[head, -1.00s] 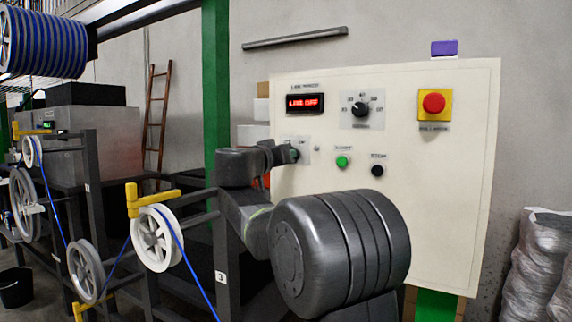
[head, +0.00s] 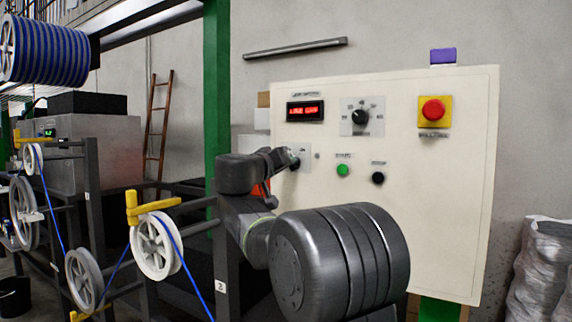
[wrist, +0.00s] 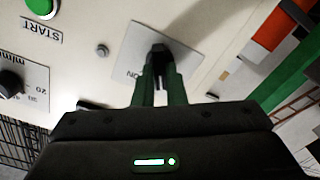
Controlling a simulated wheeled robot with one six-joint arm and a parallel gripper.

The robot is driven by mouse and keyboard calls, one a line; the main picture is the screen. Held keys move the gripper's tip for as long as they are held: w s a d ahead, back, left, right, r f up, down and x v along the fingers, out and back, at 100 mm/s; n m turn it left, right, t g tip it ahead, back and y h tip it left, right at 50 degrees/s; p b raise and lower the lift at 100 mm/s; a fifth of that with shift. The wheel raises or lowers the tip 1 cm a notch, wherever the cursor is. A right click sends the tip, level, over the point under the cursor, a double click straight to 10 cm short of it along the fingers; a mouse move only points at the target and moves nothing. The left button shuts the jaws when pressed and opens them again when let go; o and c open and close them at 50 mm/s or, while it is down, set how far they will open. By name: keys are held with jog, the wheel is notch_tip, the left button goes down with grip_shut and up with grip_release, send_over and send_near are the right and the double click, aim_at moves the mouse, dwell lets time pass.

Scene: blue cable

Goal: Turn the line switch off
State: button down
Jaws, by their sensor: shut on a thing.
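The line switch (wrist: 159,50) is a dark knob on a pale plate (wrist: 185,58) that carries the word ON. In the head view the plate (head: 304,152) sits on the left side of the cream control panel (head: 410,220), below the red display. My gripper (wrist: 160,70) is shut on the switch, with its green fingers on either side of the knob. In the head view my gripper (head: 292,160) meets the panel at this plate. The fingers hide part of the knob, and I cannot tell exactly which way it points.
The panel also bears a red display (head: 305,110), a black dial (head: 361,116), a red emergency button (head: 433,110), a green button (head: 343,170) and a black knob (head: 378,178). White cable wheels (head: 157,246) with blue cable stand at the left.

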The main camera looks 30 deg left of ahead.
jog(key=c, duration=1.5)
grip_release()
jog(key=s+b, duration=0.1)
jog(key=s, duration=0.3)
jog(key=s+b, duration=0.1)
jog(key=s, duration=0.4)
jog(key=s+a+b, duration=0.1)
jog(key=s, duration=0.3)
jog(key=shift+s, duration=0.4)
jog(key=shift+w, duration=0.15)
jog(key=w+p, duration=0.1)
jog(key=w, duration=0.3)
jog(key=w+p, duration=0.1)
jog(key=w, duration=0.4)
jog(key=w+d+p, duration=0.1)
jog(key=w, duration=0.3)
jog(key=shift+w, duration=0.3)
